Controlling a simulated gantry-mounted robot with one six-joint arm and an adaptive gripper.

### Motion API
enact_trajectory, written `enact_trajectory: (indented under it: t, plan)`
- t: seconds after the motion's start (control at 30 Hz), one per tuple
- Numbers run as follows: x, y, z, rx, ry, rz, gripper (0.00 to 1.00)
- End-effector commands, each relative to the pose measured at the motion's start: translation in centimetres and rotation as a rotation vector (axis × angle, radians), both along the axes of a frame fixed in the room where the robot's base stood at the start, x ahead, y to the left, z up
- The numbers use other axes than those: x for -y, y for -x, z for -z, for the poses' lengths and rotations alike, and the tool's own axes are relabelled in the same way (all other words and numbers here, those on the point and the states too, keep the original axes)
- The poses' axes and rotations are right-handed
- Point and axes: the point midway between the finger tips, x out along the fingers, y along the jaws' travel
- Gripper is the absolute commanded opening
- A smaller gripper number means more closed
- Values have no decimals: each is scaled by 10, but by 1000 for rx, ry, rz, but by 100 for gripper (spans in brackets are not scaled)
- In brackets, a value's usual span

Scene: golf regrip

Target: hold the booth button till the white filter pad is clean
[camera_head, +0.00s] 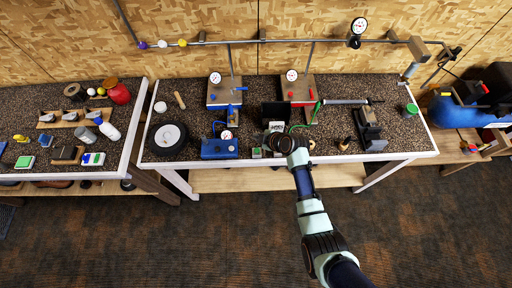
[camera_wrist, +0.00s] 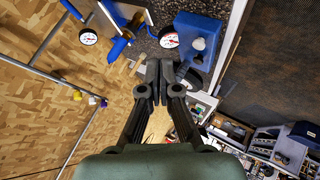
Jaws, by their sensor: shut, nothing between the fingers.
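My gripper (camera_head: 280,143) is over the front edge of the middle bench, in front of a small dark booth-like box (camera_head: 275,110). A pale patch (camera_head: 275,126) shows just above the gripper; I cannot tell whether it is the filter pad. In the wrist view my gripper (camera_wrist: 161,72) has its black fingers together with nothing between them. A dark block sits behind the fingertips. The button cannot be made out, and my gripper and wrist hide part of the booth's front. I cannot tell whether the fingers touch anything.
A blue box with a gauge (camera_head: 219,148) stands left of my gripper; it also shows in the wrist view (camera_wrist: 202,30). Two gauge stands (camera_head: 225,92) (camera_head: 297,88) are behind. A black clamp-like fixture (camera_head: 369,130) stands right. A dark wheel (camera_head: 168,137) lies at the bench's left.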

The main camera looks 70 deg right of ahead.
Motion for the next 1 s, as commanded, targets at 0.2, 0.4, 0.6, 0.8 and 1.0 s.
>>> enact_trajectory:
  t: [0.2, 0.4, 0.6, 0.8, 1.0]
  plan:
    - [0, 0, 13, 0, -1, 0, 0]
    - [-1, 0, 40, -2, -1, -1, 0]
    - [-1, 0, 72, 0, -1, 0, 0]
    - [0, 0, 89, 0, 0, 0, 0]
    - [0, 0, 88, 0, 0, 0, 0]
